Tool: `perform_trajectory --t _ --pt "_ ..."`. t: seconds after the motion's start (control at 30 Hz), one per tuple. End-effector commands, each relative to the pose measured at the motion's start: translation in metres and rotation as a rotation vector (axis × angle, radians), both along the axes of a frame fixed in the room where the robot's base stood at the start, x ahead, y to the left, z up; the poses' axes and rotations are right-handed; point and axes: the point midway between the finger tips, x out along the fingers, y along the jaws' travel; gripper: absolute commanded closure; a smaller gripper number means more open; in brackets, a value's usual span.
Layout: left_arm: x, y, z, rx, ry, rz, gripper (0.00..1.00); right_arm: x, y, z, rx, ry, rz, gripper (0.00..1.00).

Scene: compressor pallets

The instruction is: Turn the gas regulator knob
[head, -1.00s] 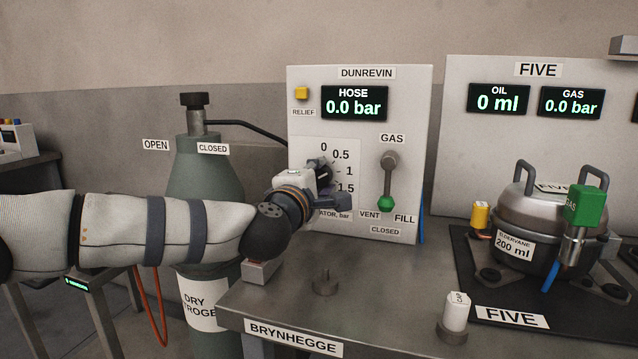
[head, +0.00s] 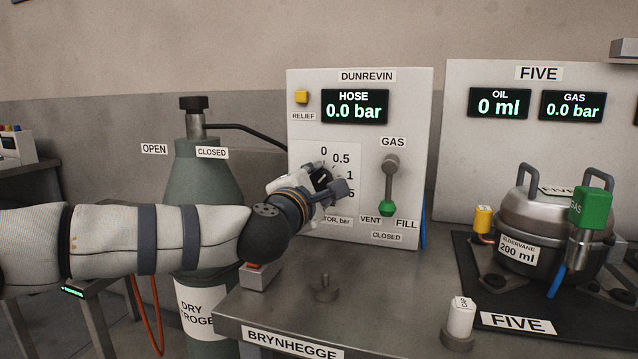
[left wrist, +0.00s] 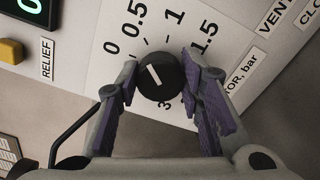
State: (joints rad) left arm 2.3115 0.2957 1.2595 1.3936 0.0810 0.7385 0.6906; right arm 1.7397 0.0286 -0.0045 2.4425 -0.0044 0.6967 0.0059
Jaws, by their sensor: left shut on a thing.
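The gas regulator knob (left wrist: 157,77) is round and black with a white pointer line, on a white dial with numbers from 0 upward. My left gripper (left wrist: 162,72) is shut on it, one finger on each side of the knob. The pointer line slants toward the upper left in the left wrist view; its exact reading I cannot tell. In the head view my left gripper (head: 328,184) reaches the dial (head: 344,163) and hides the knob and part of the scale. The HOSE display (head: 354,107) reads 0.0 bar. My right gripper is not in view.
The GAS lever (head: 389,185) with a green tip hangs right of the dial. A yellow RELIEF button (head: 302,97) is at the panel's upper left. A green-grey cylinder (head: 205,170) stands behind my left arm. A compressor (head: 550,225) sits on a dark mat at right.

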Motion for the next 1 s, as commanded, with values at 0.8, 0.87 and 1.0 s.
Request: perform_trajectory --t 0.8,0.87,1.0 --pt "-0.051 0.017 0.001 0.001 -0.001 -0.003 0.45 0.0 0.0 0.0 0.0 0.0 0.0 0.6" --pt "-0.067 0.022 0.0 0.002 -0.001 -0.003 0.45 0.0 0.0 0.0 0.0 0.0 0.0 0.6" --pt "-0.096 0.031 0.0 0.001 -0.001 -0.002 0.45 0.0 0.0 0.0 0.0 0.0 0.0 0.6"
